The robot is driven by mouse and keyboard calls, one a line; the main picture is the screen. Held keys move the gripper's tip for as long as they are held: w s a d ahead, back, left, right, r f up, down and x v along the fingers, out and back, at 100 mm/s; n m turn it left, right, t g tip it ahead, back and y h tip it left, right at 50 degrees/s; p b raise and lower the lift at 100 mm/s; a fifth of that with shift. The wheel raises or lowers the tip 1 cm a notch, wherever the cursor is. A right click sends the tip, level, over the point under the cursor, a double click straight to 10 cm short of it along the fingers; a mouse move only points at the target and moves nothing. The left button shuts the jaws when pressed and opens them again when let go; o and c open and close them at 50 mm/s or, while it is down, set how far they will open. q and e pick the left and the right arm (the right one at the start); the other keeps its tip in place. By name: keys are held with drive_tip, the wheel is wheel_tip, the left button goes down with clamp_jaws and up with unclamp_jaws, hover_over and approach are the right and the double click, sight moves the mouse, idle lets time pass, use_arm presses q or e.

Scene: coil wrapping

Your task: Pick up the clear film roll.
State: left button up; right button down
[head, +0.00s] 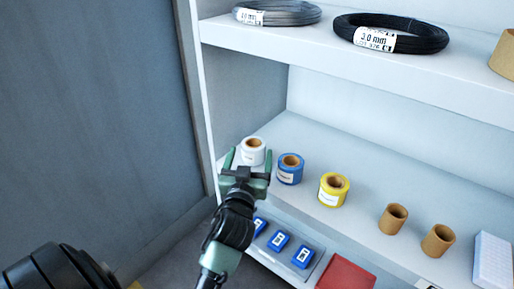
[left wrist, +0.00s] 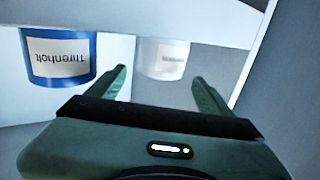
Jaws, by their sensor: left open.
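The clear film roll (head: 253,150) is a whitish roll with a brown core and a pale label. It stands upright at the left end of the middle shelf. In the left wrist view the clear film roll (left wrist: 163,58) shows ahead, between the lines of the two fingers. My left gripper (head: 247,160) is open, with a finger on either side of the roll in the head view. In the left wrist view the gripper (left wrist: 160,82) looks empty, and whether the fingers touch the roll cannot be told. My right gripper is not in view.
A blue roll (head: 290,169) stands close right of the clear one and also shows in the left wrist view (left wrist: 60,85). Farther right are a yellow roll (head: 333,190) and two brown cores (head: 393,218). Wire coils (head: 390,34) lie on the upper shelf (head: 300,45). A side wall (head: 245,95) is at left.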

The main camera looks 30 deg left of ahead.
sight(254, 142)
use_arm(q)
drive_tip(key=shift+w+a+r, duration=0.1)
drive_tip(key=shift+w+a, duration=0.1)
drive_tip(key=shift+w, duration=0.2)
drive_tip(key=shift+w+a+b, duration=0.2)
drive_tip(key=shift+w+b, duration=0.1)
drive_tip(key=shift+w, duration=0.05)
drive_tip(key=b+x, duration=0.1)
drive_tip(key=x, duration=0.2)
drive_tip(key=shift+w+a, duration=0.1)
drive_tip(key=shift+w, duration=0.2)
drive_tip(key=shift+w+a, duration=0.25)
drive_tip(key=shift+w, duration=0.2)
drive_tip(key=c, duration=1.6)
